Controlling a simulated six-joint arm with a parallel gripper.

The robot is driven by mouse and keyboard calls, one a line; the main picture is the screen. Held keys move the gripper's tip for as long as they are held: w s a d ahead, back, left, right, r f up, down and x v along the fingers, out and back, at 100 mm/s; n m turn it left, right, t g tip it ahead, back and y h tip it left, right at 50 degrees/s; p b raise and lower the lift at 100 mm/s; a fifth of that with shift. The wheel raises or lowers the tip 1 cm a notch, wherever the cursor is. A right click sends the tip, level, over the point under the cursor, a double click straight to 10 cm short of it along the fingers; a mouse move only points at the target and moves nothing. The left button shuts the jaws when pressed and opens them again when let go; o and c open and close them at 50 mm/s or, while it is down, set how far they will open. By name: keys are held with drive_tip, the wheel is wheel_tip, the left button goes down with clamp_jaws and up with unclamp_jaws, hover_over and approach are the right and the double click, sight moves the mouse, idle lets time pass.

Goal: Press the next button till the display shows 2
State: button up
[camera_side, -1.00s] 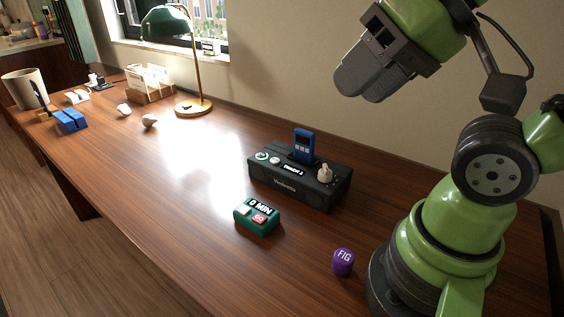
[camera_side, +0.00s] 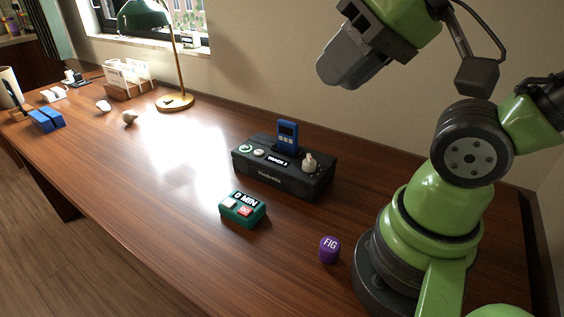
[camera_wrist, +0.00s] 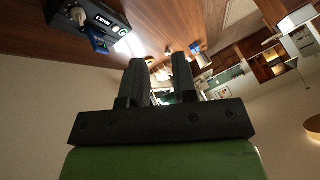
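A black speaker dock (camera_side: 285,181) stands on the wooden table, with a blue player (camera_side: 287,137) upright in it. Which button is "next" is not legible. My gripper (camera_side: 338,75) hangs above and right of the dock, touching nothing. In the wrist view its fingers (camera_wrist: 158,68) are apart and empty; the dock (camera_wrist: 65,12) shows top left.
A green timer (camera_side: 242,209) reading "0 MIN" sits in front of the dock. A purple "FIG" piece (camera_side: 329,249) lies near my base. A brass lamp (camera_side: 175,101), card rack (camera_side: 128,88) and blue block (camera_side: 46,119) are farther left.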

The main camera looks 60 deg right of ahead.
clamp_jaws()
idle(1.4)
